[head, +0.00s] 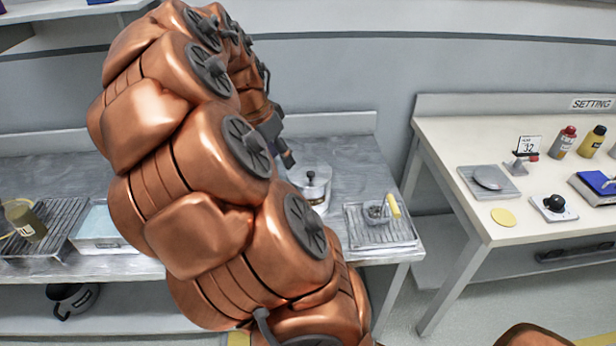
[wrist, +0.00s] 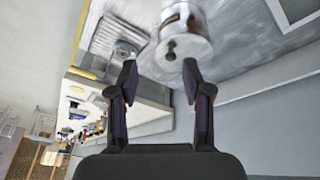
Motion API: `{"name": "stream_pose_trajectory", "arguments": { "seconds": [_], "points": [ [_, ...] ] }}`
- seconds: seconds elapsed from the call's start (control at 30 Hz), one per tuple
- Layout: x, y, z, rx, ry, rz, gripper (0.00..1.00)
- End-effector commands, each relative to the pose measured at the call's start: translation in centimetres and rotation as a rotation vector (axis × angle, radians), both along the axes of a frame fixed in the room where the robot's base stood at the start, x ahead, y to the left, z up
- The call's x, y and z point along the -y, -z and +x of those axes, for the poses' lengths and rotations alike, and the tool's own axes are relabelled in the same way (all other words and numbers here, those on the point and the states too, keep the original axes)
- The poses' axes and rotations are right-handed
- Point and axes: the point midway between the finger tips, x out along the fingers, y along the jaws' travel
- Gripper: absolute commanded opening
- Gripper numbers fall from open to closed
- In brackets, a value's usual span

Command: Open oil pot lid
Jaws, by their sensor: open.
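The oil pot (head: 312,186) is a silver metal pot on the metal table, with a lid carrying a small dark knob (head: 311,176). In the wrist view the pot (wrist: 190,35) is at the top centre, and its dark knob (wrist: 170,50) sits between and beyond my fingertips. My gripper (wrist: 158,78) is open and empty, with the two dark fingers apart and no visible contact with the knob. In the head view my gripper (head: 288,155) is just left of the pot, partly hidden behind my copper arm. The lid appears to be on the pot.
A ribbed tray (head: 375,228) with a small metal item and a yellow-handled tool stands right of the pot. A white table (head: 450,140) with several items stands to the right, across a gap.

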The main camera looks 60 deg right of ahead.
Motion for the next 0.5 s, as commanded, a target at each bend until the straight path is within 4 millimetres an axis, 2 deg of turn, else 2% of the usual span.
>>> {"name": "stream_pose_trajectory", "arguments": {
  "seconds": [0.03,0.2,0.33,0.5],
  "points": [
    [1.8,1.3,0.1,0.004,0.060,-0.018,0.49],
    [5.8,3.1,0.4,0.028,0.206,-0.065,0.49],
    [7.4,4.1,0.4,0.037,0.268,-0.081,0.49],
    [8.1,4.5,0.4,0.043,0.292,-0.089,0.49]
  ]
}}
